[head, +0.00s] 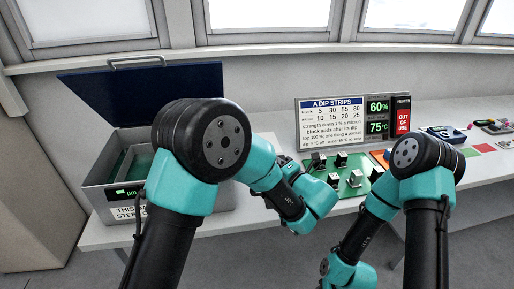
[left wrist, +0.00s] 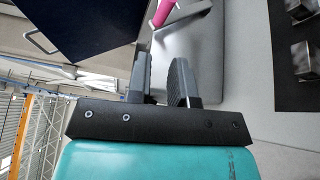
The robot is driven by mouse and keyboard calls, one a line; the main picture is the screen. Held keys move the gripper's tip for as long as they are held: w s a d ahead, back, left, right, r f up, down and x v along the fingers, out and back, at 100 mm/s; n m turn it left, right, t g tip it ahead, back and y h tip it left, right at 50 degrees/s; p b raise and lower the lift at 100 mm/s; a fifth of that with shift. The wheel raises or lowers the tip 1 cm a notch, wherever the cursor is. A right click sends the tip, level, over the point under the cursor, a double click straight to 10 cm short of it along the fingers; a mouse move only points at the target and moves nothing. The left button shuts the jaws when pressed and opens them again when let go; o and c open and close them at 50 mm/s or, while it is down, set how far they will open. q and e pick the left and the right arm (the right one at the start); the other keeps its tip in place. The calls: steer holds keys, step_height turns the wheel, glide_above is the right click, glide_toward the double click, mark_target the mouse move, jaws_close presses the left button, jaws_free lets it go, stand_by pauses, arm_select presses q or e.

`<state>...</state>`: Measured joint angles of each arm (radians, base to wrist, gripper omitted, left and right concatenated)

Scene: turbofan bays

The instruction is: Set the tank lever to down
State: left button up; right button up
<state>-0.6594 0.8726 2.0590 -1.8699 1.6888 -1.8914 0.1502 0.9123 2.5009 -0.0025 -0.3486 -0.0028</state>
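The tank (head: 97,203) is a grey box with its dark blue lid (head: 140,90) standing open, at the left in the head view. My left arm hides part of its front. In the left wrist view a pink grip (left wrist: 162,12) on a grey bar (left wrist: 186,17) shows at the top edge beside the tank's grey side; it looks like the tank lever, partly cut off. The lever is hidden in the head view. My left gripper (left wrist: 160,62) is open and empty, with its fingertips a little short of the lever. My right gripper is out of view below the head frame.
A sign board (head: 338,125) reading A DIP STRIPS stands on the white bench beside displays and a red out-of-use panel (head: 402,122). Several metal blocks stand on a green mat (head: 352,187) in front. Small coloured items (head: 447,132) lie farther right.

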arm_select(q)
steer(key=w+a+r+n+g, duration=0.1)
steer(key=n, duration=0.3)
steer(key=w+a+r+n+g+y, duration=0.1)
steer(key=w+a+n+g, duration=0.1)
steer(key=n, duration=0.2)
steer(key=w+a+r+n+g+y, duration=0.1)
steer(key=w+n+g, duration=0.1)
steer(key=n, duration=0.2)
steer(key=shift+w+a+r, duration=0.1)
steer(key=shift+a+r, duration=0.05)
steer(key=shift+a, duration=0.15)
jaws_close()
steer(key=w+a+r+n+g+h, duration=0.2)
steer(key=n, duration=0.6)
steer(key=w+a+r+n+g+h, duration=0.1)
steer(key=w+r+n+g+h, duration=0.1)
steer(key=n, duration=0.6)
steer(key=w+a+r+n+g+h, duration=0.2)
steer(key=n+g, duration=0.1)
steer(key=n, duration=0.4)
steer(key=shift+w+a+n+g+h, duration=0.2)
steer(key=shift+a+n+g+h, duration=0.1)
steer(key=shift+a+n, duration=0.1)
step_height(320, 180, up, 6)
steer(key=w+n+h, duration=0.3)
steer(key=n+h, duration=0.3)
steer(key=n, duration=0.5)
steer(key=shift+d+r, duration=0.15)
steer(key=shift+d, duration=0.1)
